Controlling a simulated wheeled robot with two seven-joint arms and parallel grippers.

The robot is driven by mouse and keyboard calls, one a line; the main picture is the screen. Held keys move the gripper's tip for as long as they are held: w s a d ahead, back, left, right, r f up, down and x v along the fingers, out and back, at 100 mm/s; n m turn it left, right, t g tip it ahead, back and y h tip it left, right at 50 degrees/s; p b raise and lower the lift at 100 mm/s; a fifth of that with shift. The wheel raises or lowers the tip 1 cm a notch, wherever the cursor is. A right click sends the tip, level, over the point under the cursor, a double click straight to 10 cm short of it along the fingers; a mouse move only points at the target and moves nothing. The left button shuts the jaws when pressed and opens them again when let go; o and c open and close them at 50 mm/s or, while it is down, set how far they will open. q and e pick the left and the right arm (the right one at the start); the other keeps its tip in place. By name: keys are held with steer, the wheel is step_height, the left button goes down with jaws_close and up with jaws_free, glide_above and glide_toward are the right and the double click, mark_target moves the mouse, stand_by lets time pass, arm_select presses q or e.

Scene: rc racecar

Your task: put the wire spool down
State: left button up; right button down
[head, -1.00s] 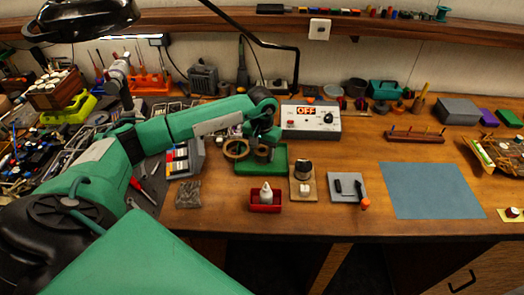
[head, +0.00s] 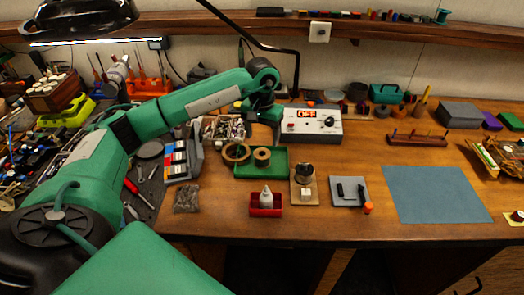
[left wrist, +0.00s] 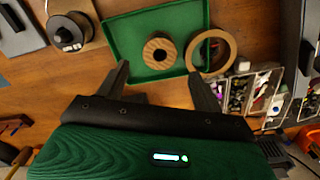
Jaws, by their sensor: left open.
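The wire spool (head: 262,157) stands in the green tray (head: 278,171), a small wooden spool with a dark centre hole. It also shows in the left wrist view (left wrist: 160,52), inside the tray's walls (left wrist: 109,42). A larger wooden ring (head: 236,152) lies at the tray's left edge, touching or overlapping it. My left gripper (left wrist: 162,82) is open and empty, its fingers apart and clear of the spool. In the head view, the left gripper (head: 268,125) is behind the tray and partly hidden by the arm. My right gripper is not in view.
A power box (head: 311,124) reading OFF stands behind the tray. A red tray with a white bottle (head: 266,197), a wooden-based stand (head: 304,188) and a grey pad (head: 348,191) are in front. The blue mat (head: 435,194) is bare.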

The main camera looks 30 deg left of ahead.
arm_select(q)
step_height(320, 180, up, 4)
steer(key=shift+f+b, duration=0.15)
steer(key=shift+b, duration=0.2)
steer(key=shift+f, duration=0.1)
stand_by(0.3)
